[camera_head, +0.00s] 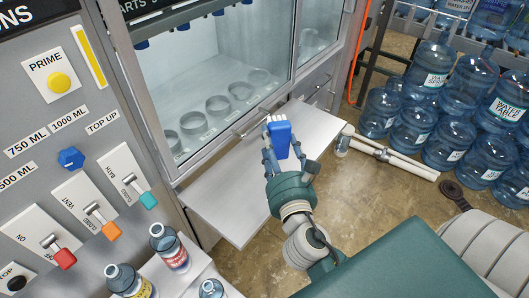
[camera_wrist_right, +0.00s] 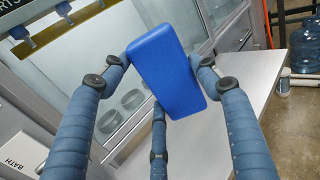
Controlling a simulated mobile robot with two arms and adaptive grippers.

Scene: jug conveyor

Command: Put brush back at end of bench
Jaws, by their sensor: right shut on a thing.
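The brush (camera_head: 281,139) shows as a blue block with a white top edge, held up in my right gripper (camera_head: 284,150). In the right wrist view the blue brush (camera_wrist_right: 165,70) is tilted, with the fingers of my right gripper (camera_wrist_right: 165,95) closed around its sides and underside. The pale bench (camera_head: 222,200) lies below and behind the gripper. The brush appears above the bench, apart from its surface. The gripper and forearm hide part of the bench. My left gripper is out of view.
A glass-doored cabinet (camera_head: 225,70) with several round holders stands behind the bench. A control panel (camera_head: 60,130) with levers is at left. Several bottles (camera_head: 168,245) stand at lower left. Large blue water jugs (camera_head: 420,80) are stacked at right. The bench top is mostly bare.

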